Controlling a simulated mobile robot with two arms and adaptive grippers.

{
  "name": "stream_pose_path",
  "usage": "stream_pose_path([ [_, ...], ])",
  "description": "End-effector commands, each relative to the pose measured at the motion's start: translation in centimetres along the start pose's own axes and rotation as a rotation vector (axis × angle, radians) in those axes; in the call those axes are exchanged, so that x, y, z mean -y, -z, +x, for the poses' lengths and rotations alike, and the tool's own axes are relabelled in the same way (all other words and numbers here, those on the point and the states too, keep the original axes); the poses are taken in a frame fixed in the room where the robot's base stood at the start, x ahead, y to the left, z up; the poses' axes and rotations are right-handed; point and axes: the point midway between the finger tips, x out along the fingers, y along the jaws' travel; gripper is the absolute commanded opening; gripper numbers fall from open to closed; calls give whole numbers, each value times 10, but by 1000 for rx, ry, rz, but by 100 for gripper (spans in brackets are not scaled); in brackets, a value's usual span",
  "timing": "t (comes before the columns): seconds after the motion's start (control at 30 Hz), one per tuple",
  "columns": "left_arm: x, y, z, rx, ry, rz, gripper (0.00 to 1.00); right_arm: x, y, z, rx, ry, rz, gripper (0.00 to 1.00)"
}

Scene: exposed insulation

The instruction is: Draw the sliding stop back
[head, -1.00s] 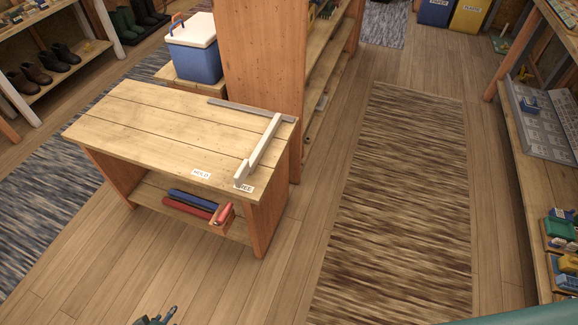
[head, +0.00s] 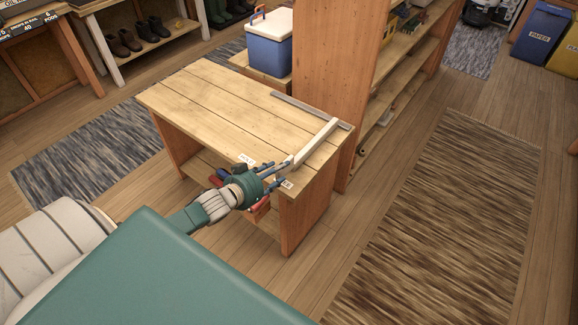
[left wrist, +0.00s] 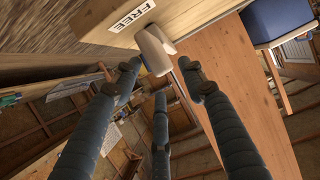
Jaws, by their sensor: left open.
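The sliding stop (head: 316,143) is a pale bar lying across the right part of the wooden bench (head: 215,95), running from a grey metal rail (head: 310,110) to the front edge. Its rounded near end also shows in the left wrist view (left wrist: 153,50), beside the FREE label (left wrist: 130,14). My left gripper (head: 278,174) is at the bench's front edge, close to that end. In the left wrist view its dark fingers (left wrist: 160,78) are spread around and just short of the end; contact cannot be told. My right gripper is out of view.
A HOLD label (head: 246,159) is on the bench front, left of the stop. A tall wooden shelf (head: 333,70) stands behind the bench's right end. A blue cooler (head: 268,48) stands behind the bench. A striped rug (head: 440,220) covers open floor to the right.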

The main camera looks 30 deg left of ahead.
Motion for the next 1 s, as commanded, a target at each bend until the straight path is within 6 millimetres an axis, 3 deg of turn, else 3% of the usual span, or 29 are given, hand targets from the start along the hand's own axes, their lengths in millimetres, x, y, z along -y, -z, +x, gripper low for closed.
stream_pose_path([
  [0.1,0,1,24,-2,1,0,42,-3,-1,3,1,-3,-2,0],
  [0.3,0,0,48,-1,1,0,42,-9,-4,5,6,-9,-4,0],
  [0.7,0,0,55,0,0,0,42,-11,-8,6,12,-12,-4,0],
  [0.9,0,0,55,0,0,0,4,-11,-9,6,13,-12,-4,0],
  [1.0,0,0,55,0,0,0,0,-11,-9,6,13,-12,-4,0],
])
